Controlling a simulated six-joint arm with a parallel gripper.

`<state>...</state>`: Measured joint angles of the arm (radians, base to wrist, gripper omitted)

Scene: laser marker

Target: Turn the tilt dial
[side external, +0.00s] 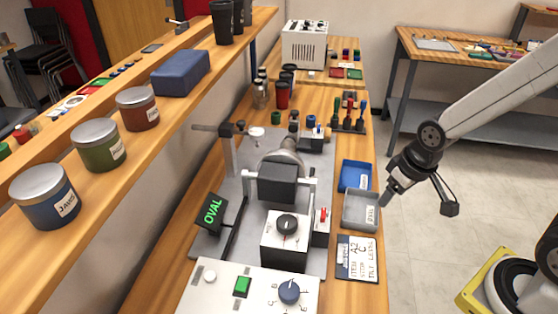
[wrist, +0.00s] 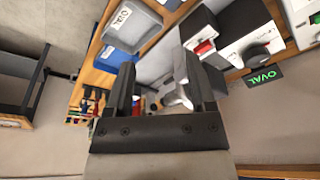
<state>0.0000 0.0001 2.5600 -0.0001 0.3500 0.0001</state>
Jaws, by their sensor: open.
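I cannot read which one is labelled tilt. The black dial also shows at the right of the wrist view (wrist: 256,53). My gripper (side external: 385,199) is right of the machine, by the grey tray's right edge, apart from both dials. In the wrist view, its two fingers (wrist: 158,72) are spread with nothing held between them.
A grey tray (side external: 345,222) and a blue tray (side external: 368,166) lie between my gripper and the machine. A red switch (side external: 322,215) is beside the white box. A green "OVAL" display (side external: 211,212) stands left. A written card (side external: 357,270) lies front right. Open floor is right of the bench.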

